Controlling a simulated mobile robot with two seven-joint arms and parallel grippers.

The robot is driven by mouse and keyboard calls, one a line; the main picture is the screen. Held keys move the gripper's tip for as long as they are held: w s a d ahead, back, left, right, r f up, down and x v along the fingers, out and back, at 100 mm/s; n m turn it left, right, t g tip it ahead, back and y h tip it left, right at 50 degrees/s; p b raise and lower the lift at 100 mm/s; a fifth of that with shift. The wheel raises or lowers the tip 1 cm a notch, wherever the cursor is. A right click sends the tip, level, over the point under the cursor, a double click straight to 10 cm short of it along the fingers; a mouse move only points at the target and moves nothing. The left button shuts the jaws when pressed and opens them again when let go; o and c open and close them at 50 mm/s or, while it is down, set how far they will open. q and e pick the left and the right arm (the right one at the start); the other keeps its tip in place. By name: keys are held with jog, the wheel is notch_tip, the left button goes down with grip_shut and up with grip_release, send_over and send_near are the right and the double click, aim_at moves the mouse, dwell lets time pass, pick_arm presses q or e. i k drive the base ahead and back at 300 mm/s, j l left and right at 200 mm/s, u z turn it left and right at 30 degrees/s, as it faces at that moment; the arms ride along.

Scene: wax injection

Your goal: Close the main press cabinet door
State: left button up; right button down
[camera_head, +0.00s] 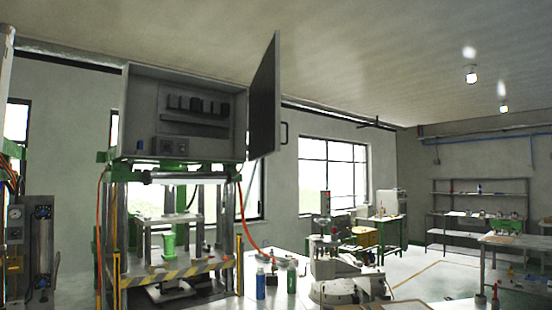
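The main press cabinet (138,88) is a grey box mounted high on top of the green and steel press (168,264). Its front is uncovered, and the panel with dark components inside shows. The cabinet door (264,97) stands wide open, hinged at the cabinet's right side and swung out, so I see it nearly edge-on as a dark panel. A dark handle (286,134) sticks out from the door's right side. Neither of my grippers shows in this view.
Orange hoses (240,215) hang beside the press. Bottles (260,283) stand on a low table right of it. A grey machine (340,262) stands further right. Shelves (478,206) and a workbench (520,244) are at the far right. The air right of the door looks clear.

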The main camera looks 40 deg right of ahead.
aim_at(264, 122)
jog(key=i+z, duration=0.4)
jog(key=i, duration=0.3)
jog(key=i+j+z, duration=0.15)
jog(key=i+z, duration=0.25)
jog(key=i, duration=0.3)
